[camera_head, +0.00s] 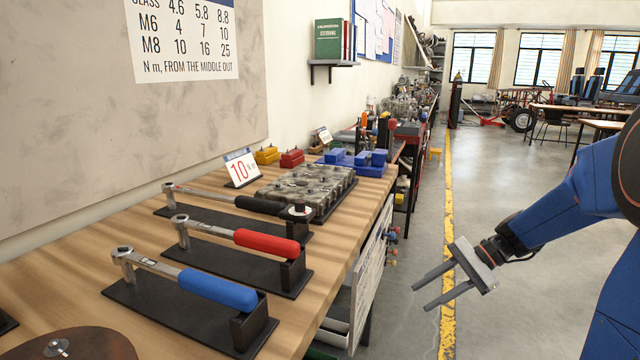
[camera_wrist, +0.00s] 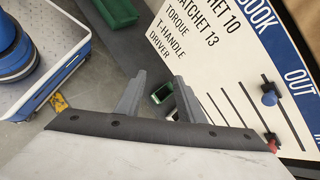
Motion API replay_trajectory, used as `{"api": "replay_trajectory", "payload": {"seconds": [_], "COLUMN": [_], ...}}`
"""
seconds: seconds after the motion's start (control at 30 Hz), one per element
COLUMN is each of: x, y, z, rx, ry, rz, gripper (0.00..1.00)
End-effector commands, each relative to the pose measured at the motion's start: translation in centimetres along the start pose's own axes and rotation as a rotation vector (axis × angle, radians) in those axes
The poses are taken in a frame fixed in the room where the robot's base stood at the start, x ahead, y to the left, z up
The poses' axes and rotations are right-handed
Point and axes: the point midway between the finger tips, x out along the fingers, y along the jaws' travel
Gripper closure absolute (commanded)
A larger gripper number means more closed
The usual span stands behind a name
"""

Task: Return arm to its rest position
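My gripper (camera_head: 420,296) is at the right in the head view, over the floor beside the bench's right edge. Its two grey fingers point left toward the bench and are spread apart, with nothing between them. My blue arm (camera_head: 570,205) reaches in from the right edge. In the wrist view the same gripper (camera_wrist: 159,76) shows both fingers apart and no object held. A green object (camera_wrist: 162,92) appears beyond the fingers, apart from them as far as I can tell.
The wooden bench (camera_head: 115,240) carries blue-handled (camera_head: 215,288), red-handled (camera_head: 265,243) and black-handled (camera_head: 260,204) wrenches on black stands. A metal engine part (camera_head: 305,185) lies behind. A lettered board (camera_wrist: 235,75) hangs near the gripper. Floor to the right (camera_head: 510,160) is free.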

Motion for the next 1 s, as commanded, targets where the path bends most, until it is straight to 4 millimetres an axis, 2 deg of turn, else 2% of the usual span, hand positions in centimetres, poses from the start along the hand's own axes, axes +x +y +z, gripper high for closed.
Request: {"api": "replay_trajectory", "payload": {"seconds": [0.1,0.4,0.7,1.0], "x": [0.4,0.7,0.1,-1.1], "y": [1.8,6.8,11.6,16.0], "z": [2.5,6.8,9.7,11.5], "rx": [-0.093,-0.332,-0.581,-0.834], "ry": [0.07,0.248,0.427,0.608], "rz": [0.059,0.205,0.337,0.458], "gripper": [0.65,0.65,0.65,0.65]}}
